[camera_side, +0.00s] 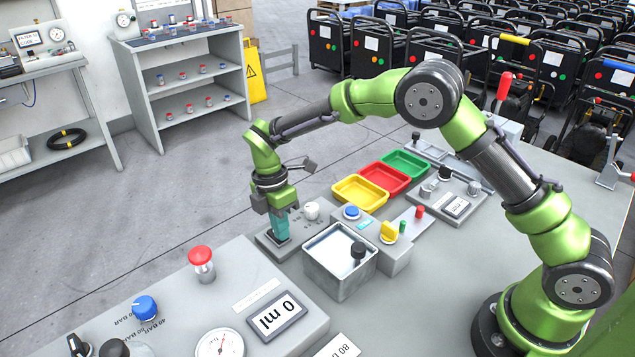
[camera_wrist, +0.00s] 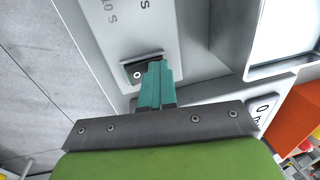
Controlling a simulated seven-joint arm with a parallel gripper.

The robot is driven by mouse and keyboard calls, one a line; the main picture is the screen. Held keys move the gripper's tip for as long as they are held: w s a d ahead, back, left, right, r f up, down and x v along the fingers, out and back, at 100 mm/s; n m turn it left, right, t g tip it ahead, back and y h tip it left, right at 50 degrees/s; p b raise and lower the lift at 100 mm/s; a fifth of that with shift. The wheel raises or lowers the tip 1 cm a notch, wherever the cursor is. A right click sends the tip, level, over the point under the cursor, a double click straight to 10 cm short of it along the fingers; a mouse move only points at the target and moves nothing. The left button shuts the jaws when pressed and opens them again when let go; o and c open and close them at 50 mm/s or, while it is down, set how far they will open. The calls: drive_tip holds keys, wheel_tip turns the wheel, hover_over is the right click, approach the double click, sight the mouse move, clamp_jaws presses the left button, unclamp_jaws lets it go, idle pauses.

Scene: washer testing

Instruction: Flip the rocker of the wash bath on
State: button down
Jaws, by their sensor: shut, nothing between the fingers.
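The rocker (camera_wrist: 137,73) is a small dark switch in a black frame on a light grey panel (camera_wrist: 115,45). A white ring mark shows on its visible end. The panel (camera_side: 262,240) lies beside the metal wash bath (camera_side: 335,285). My gripper (camera_side: 279,238) points down at the rocker with its teal fingers together and empty. In the wrist view the fingertips (camera_wrist: 158,64) overlap the rocker's right part and hide it. I cannot tell whether they touch it, or which way the rocker is tilted.
A white knob (camera_side: 311,210) stands on the panel behind my gripper. A box with a blue button (camera_side: 351,212) and yellow knob (camera_side: 389,231) is right of the bath. A black knob (camera_side: 358,250) shows at the bath. Yellow, red and green trays (camera_side: 360,192) lie behind.

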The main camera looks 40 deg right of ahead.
drive_tip(key=shift+w+r, duration=0.15)
drive_tip(key=shift+w, duration=0.6)
drive_tip(key=shift+r, duration=0.1)
wheel_tip(320, 180, up, 14)
drive_tip(key=w, duration=0.2)
drive_tip(key=shift+s, duration=0.65)
drive_tip(key=f, duration=0.4)
drive_tip(key=s+f, duration=0.1)
drive_tip(key=f, duration=0.4)
drive_tip(key=s+f, duration=0.1)
drive_tip(key=f, duration=0.4)
